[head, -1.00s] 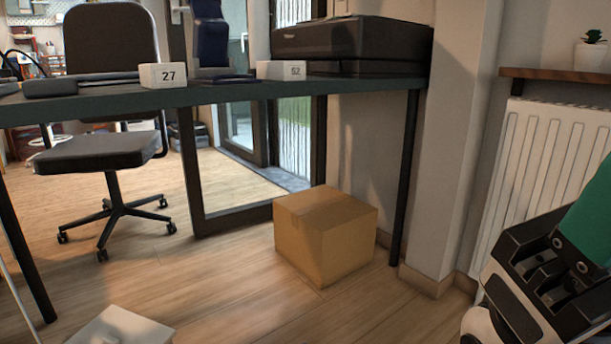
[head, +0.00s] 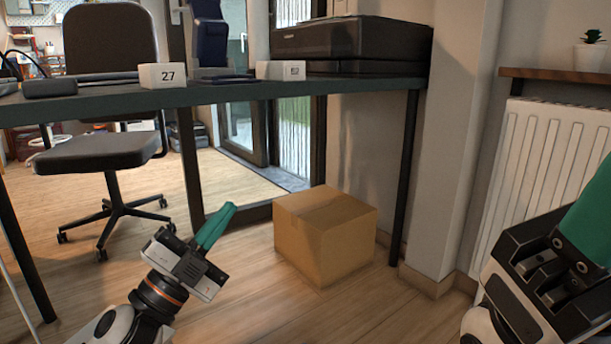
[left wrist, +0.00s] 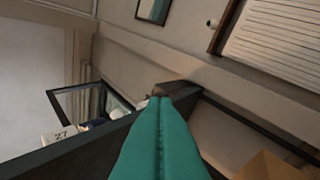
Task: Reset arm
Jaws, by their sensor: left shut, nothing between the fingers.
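My left gripper (head: 222,218) has green fingers and stands in the lower left of the head view, pointing up and to the right. Its fingers are together and hold nothing. It is in front of the floor, left of the cardboard box and below the table top. The green fingers also fill the lower middle of the left wrist view (left wrist: 160,140). My right gripper (head: 588,225) is partly in view at the right edge of the head view. Its green fingers run out of the frame, so their tips are hidden.
A dark table (head: 225,92) crosses the head view, bearing a black printer (head: 350,42) and number blocks 27 (head: 162,76) and 52 (head: 280,70). A cardboard box (head: 325,235) sits on the floor beneath. An office chair (head: 100,150) stands behind. A radiator (head: 545,160) is at right.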

